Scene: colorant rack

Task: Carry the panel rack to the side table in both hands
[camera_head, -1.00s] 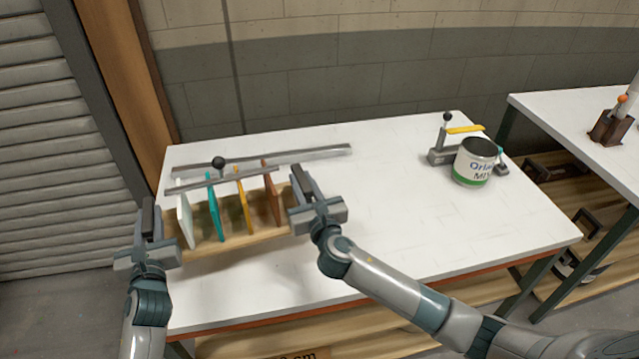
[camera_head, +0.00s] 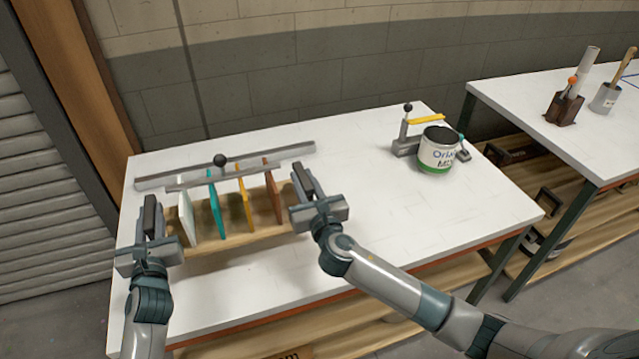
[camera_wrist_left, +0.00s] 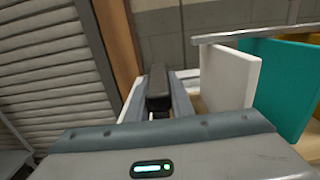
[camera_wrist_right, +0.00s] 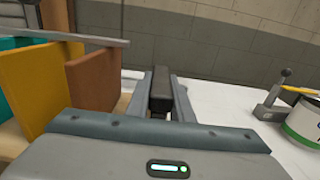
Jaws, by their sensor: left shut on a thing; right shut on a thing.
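The panel rack (camera_head: 232,243) is a wooden base with a grey rail and upright panels: white (camera_head: 187,219), teal (camera_head: 216,212), yellow (camera_head: 246,205) and brown (camera_head: 273,196). It is held between my grippers over the left part of the white table. My left gripper (camera_head: 154,218) is shut on the rack's left end, and my right gripper (camera_head: 305,186) on its right end. The wrist views show the end panels beside each gripper; the grasped parts are hidden. The rack looks level; its height above the table is hard to tell. The side table (camera_head: 545,145) stands at the right.
A grey bar (camera_head: 293,152) lies behind the rack. A labelled can (camera_head: 438,152) and a clamp-like fixture with a yellow lever (camera_head: 425,119) stand at the table's right end. A brown holder (camera_head: 564,108) and a grey cup (camera_head: 604,98) stand on the side table. A gap separates the tables.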

